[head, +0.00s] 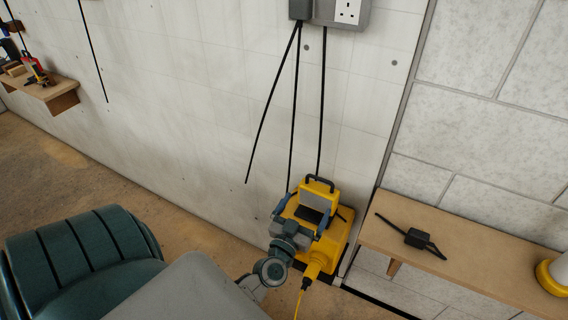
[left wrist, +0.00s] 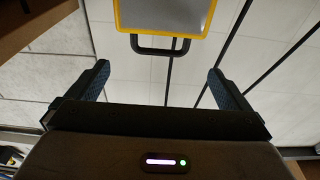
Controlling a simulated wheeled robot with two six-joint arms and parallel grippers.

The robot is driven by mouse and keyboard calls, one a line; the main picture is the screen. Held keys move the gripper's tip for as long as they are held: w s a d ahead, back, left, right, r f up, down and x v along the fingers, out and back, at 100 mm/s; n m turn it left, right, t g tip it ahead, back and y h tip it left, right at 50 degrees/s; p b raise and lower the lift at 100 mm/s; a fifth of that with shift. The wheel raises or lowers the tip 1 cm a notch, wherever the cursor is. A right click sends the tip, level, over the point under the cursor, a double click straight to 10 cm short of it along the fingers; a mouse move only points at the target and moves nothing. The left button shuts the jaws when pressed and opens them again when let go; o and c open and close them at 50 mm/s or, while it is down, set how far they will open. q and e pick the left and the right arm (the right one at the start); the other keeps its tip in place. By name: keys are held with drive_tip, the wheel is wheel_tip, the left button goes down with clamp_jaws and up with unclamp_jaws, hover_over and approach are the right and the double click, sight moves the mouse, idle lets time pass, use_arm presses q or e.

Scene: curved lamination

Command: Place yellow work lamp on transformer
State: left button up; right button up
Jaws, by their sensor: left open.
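The yellow work lamp (head: 322,187) has a dark handle and a grey panel. It stands upright and appears to rest on the yellow transformer (head: 338,246), which is low by the wall; their contact is hidden. A yellow plug (head: 318,262) and cable are at the transformer's front. My left gripper (head: 304,207) is open, with its blue fingers just in front of the lamp. In the left wrist view the lamp's yellow frame and grey panel (left wrist: 165,12) are beyond the open, empty fingers (left wrist: 158,78), its handle apart from them. My right gripper is not in view.
A wooden shelf (head: 465,255) at right bears a black plug with a cord (head: 418,238) and a yellow and white object (head: 553,275). A small shelf with tools (head: 48,88) is at far left.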

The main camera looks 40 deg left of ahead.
use_arm(q)
drive_tip(key=s+d+f+m+g+h, duration=0.1)
drive_tip(key=s+d+f+g+h, duration=0.15)
drive_tip(key=f, duration=0.65)
drive_tip(key=s+d+f+m+g+h, duration=0.2)
drive_tip(key=s+f+g, duration=0.2)
drive_tip(key=f, duration=0.4)
drive_tip(key=s+d+f+m+g+h, duration=0.1)
drive_tip(key=s+d+f+g+h, duration=0.15)
drive_tip(key=f, duration=0.65)
drive_tip(key=s+a+f+g+y, duration=0.1)
drive_tip(key=s+f+g, duration=0.3)
drive_tip(key=s+f, duration=0.2)
drive_tip(key=s+a+f+g+y, duration=0.2)
drive_tip(key=s+f+g, duration=0.2)
drive_tip(key=s, duration=0.7)
drive_tip(key=shift+s+a+f+n+g, duration=0.2)
drive_tip(key=shift+a+f+n+g, duration=0.15)
drive_tip(key=shift+f, duration=0.55)
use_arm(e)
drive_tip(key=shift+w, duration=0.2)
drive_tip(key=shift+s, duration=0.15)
use_arm(q)
drive_tip(key=shift+d, duration=0.1)
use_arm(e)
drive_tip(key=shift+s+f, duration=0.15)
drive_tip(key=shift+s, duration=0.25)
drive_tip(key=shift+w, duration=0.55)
